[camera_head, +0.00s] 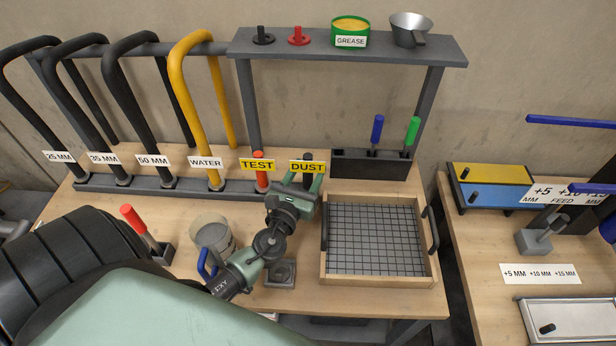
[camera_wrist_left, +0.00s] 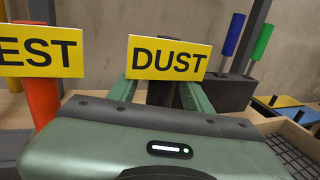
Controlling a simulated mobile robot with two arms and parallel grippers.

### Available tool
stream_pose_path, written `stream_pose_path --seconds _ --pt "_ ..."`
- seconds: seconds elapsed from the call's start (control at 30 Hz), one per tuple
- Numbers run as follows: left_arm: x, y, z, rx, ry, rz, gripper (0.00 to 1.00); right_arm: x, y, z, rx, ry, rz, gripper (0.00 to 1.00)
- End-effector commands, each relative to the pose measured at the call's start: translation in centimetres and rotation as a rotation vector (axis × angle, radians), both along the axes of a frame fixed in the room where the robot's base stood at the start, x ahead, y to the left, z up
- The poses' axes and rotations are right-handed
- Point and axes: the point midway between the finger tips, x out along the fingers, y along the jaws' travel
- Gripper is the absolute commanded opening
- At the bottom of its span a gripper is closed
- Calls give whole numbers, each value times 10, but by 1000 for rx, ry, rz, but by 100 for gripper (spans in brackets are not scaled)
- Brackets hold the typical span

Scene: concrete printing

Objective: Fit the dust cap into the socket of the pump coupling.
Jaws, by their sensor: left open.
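A dark upright piece, seemingly the dust cap (camera_head: 307,158), stands behind the yellow DUST sign (camera_head: 307,167). The fingers also show in the wrist view (camera_wrist_left: 162,96). I cannot identify the pump coupling for sure; a small dark block with a round top (camera_head: 281,271) sits below my arm. My right gripper is not in view.
A red piece (camera_head: 261,180) stands left, behind the TEST sign (camera_head: 257,165). A rack holds hooked pipes, the yellow one (camera_head: 186,95) nearest. A wood-framed grid tray (camera_head: 375,283) lies right, below a dark holder (camera_head: 350,165) with blue and green handles. A shelf (camera_head: 440,48) spans above.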

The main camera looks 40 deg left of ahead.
Motion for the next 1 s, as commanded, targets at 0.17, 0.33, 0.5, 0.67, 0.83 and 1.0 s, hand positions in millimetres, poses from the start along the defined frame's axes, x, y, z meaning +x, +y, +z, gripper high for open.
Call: stream_pose_path --seconds 0.17,0.33,0.5,0.67,0.83,1.0 --pt "0 0 0 -1 0 0 38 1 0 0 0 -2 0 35" --pt "0 0 0 -1 0 0 0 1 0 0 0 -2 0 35" --pt "0 0 1 -1 -1 1 0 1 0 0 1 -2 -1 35" --pt "0 0 2 -1 -2 1 0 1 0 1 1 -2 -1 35" --pt "0 0 17 -2 -3 1 0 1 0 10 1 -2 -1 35" --pt "0 0 51 -3 -5 1 0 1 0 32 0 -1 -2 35"
